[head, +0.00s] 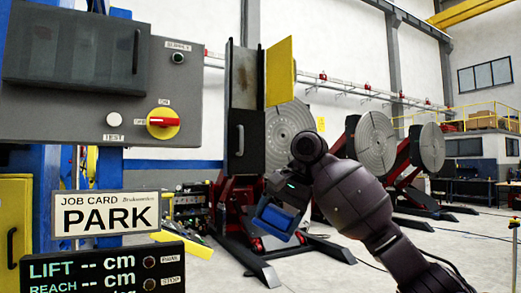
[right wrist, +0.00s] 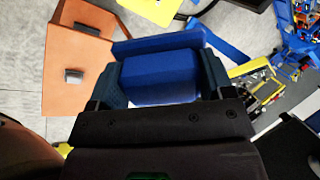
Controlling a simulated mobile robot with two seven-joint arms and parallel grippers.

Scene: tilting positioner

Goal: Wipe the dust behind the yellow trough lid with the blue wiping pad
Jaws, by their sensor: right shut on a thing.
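My right gripper (head: 270,212) is shut on the blue wiping pad (head: 277,220), low in the middle of the head view. The pad (right wrist: 158,78) fills the space between the two fingers in the right wrist view. A yellow panel (head: 281,72), which looks like the yellow trough lid, stands upright beside a tall dark door-like panel with a handle (head: 246,105). My gripper is below this lid in the picture, apart from it. My left gripper is not in view.
A grey control box (head: 90,118) with a red-and-yellow switch and a PARK job card (head: 105,213) are at the left. Round-faced positioners (head: 376,142) stand behind my right arm. An orange box-like thing (right wrist: 78,60) shows in the wrist view. Open floor lies at the lower right.

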